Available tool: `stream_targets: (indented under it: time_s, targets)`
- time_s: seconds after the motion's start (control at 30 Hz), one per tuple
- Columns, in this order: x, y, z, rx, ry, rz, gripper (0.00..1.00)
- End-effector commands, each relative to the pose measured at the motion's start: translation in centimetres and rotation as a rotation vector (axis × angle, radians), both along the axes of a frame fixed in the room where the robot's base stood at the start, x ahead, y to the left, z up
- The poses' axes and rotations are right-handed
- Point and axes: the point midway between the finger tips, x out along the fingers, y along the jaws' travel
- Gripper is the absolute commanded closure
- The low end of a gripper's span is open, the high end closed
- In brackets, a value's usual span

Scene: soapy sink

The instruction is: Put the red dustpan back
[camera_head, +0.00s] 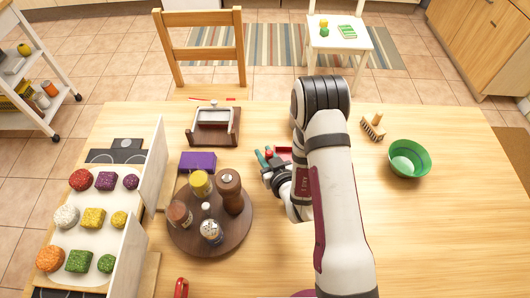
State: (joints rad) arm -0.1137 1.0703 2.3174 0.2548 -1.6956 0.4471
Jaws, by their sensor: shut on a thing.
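A red piece (284,151), which looks like part of the red dustpan, shows beside my arm near the middle of the table. Most of it is hidden behind my arm. My gripper (266,157) has teal fingertips and is just left of it, shut on a small red part that looks like the dustpan's handle. I cannot tell whether the dustpan touches the table. A wooden hand brush (373,127) with pale bristles is at the right.
A round brown tray (243,233) with shakers and jars stands left of my gripper, with a purple box (198,162) behind it. A green bowl (409,159) is at the right. The right front table is clear.

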Motion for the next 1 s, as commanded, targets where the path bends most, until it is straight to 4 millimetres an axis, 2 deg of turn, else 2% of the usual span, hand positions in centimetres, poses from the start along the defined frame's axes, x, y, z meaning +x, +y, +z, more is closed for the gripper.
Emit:
stream_targets:
  time_s: [0.03, 0.17, 0.2, 0.43, 0.73, 1.0]
  targets:
    - [0.0, 0.0, -0.1, 0.0, 0.0, 0.0, 0.71]
    - [0.0, 0.0, 0.0, 0.0, 0.0, 0.0, 0.48]
    - [0.0, 0.0, 0.0, 0.0, 0.0, 0.0, 0.45]
    - [0.0, 0.0, 0.2, 0.0, 0.0, -0.001, 0.45]
    - [-4.2, -1.8, 2.0, 0.0, -0.001, -0.004, 0.45]
    - [-4.7, -2.0, 2.3, 0.0, -0.003, -0.003, 0.45]
